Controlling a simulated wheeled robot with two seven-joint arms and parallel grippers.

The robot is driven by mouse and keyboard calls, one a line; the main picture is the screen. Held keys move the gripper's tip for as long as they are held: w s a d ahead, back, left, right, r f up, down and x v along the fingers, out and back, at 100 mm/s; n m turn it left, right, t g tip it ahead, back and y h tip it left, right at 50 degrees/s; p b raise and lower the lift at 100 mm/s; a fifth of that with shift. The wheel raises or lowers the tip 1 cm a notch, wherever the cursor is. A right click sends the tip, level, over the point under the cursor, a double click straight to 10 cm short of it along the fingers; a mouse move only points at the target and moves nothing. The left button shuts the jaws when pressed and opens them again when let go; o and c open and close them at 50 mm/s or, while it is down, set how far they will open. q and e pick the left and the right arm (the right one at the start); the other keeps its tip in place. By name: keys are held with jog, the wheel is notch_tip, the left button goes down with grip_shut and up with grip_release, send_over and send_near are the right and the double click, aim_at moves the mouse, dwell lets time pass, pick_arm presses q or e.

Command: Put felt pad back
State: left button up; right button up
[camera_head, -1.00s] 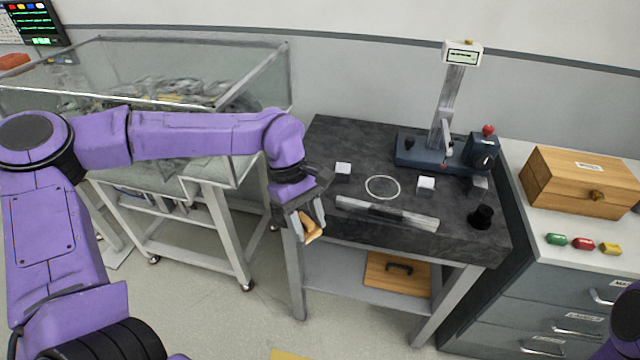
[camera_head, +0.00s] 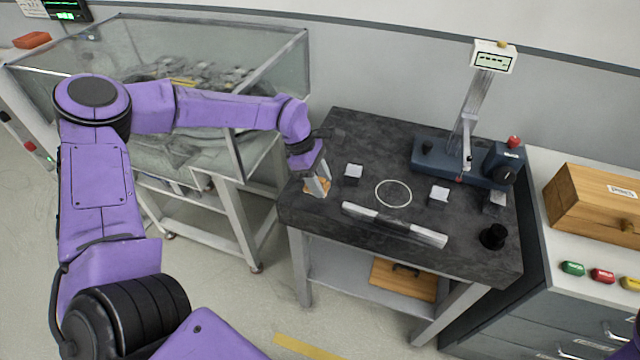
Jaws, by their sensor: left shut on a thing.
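The felt pad appears to be the small tan piece (camera_head: 313,188) between the fingers of my left gripper (camera_head: 318,184). The gripper is shut on it and points down at the left end of the dark stone table top (camera_head: 330,215). The fingers hide part of the pad, and I cannot tell whether it touches the stone. A thin white ring outline (camera_head: 393,193) shows on the stone to the right of the gripper. My right gripper is not in view.
Small pale-topped blocks (camera_head: 354,172) (camera_head: 439,193), a steel bar (camera_head: 395,224), a black cylinder (camera_head: 494,237) and a column gauge (camera_head: 465,165) stand on the stone. A glass-sided case (camera_head: 275,75) is at left. A wooden box (camera_head: 595,205) is at right.

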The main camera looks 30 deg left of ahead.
pick_arm(q)
jog(key=f, duration=0.1)
jog(key=f+p, duration=0.2)
jog(key=shift+w+a+f, duration=0.15)
jog(key=shift+w+a, duration=0.1)
jog(key=shift+f, duration=0.3)
jog(key=shift+f+b, duration=0.3)
jog(key=shift+b, duration=0.15)
jog(key=o, duration=1)
jog(key=shift+r, duration=0.1)
jog(key=shift+r+p, duration=0.25)
jog(key=shift+p, duration=0.1)
jog(key=shift+a+r, duration=0.15)
jog(key=shift+r, duration=0.1)
jog(key=b+v, duration=0.2)
jog(key=v, duration=0.9)
jog(key=shift+r+b, duration=0.15)
jog(key=shift+b, duration=0.25)
